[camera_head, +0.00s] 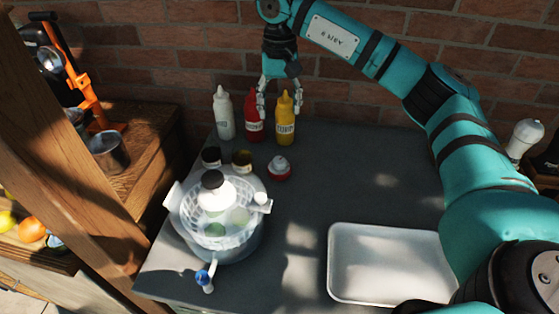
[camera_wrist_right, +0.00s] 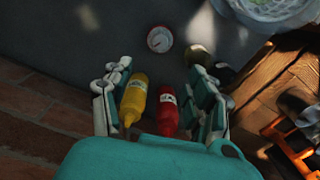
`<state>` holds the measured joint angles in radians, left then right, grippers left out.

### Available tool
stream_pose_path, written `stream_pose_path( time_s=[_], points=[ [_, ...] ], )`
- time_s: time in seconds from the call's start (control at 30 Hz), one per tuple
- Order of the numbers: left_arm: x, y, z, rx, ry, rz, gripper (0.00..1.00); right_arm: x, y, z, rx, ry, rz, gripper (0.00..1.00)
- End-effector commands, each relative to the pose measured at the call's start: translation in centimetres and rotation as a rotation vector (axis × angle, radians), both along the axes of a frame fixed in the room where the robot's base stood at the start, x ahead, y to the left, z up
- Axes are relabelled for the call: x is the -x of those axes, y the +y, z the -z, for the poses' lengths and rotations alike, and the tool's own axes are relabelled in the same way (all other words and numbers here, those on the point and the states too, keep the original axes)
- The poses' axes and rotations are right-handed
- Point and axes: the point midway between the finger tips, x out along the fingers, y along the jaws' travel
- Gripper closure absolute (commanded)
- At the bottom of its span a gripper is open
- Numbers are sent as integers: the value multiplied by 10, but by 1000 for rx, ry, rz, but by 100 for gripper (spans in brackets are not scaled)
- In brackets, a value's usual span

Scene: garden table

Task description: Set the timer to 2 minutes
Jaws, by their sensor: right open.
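The timer (camera_head: 279,168) is a small round thing with a red base and a white top. It stands on the grey table (camera_head: 330,195), in front of the sauce bottles. In the right wrist view the timer (camera_wrist_right: 160,39) shows from above, with a white face; its setting is too small to read. My right gripper (camera_head: 279,101) is open and empty, high at the back above the red and yellow bottles, apart from the timer. Its spread fingers (camera_wrist_right: 156,95) also show in the right wrist view. My left gripper is not in view.
A white bottle (camera_head: 224,115), a red bottle (camera_head: 253,128) and a yellow bottle (camera_head: 285,126) stand near the brick wall. A white tray (camera_head: 345,292) lies front right. The table right of the timer is clear.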

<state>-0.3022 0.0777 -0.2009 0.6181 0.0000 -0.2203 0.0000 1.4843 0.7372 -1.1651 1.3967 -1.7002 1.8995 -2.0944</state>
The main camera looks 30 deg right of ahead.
Motion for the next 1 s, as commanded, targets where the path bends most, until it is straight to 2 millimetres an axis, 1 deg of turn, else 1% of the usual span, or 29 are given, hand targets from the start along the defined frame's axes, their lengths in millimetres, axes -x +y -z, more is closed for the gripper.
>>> stream_pose_path(
  time_s=[0.17,0.6,0.7,0.8,0.9,1.0],
  points=[
    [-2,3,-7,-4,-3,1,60,1,-1,24,2,6,0,42],
    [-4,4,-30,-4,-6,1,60,2,0,119,2,6,2,42],
    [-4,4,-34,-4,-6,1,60,1,0,138,0,5,2,42],
    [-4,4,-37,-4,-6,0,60,1,0,153,0,4,2,42],
    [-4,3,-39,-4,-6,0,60,0,1,163,-1,3,2,42],
    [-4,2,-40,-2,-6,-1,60,0,0,169,0,1,2,42]
  ],
)
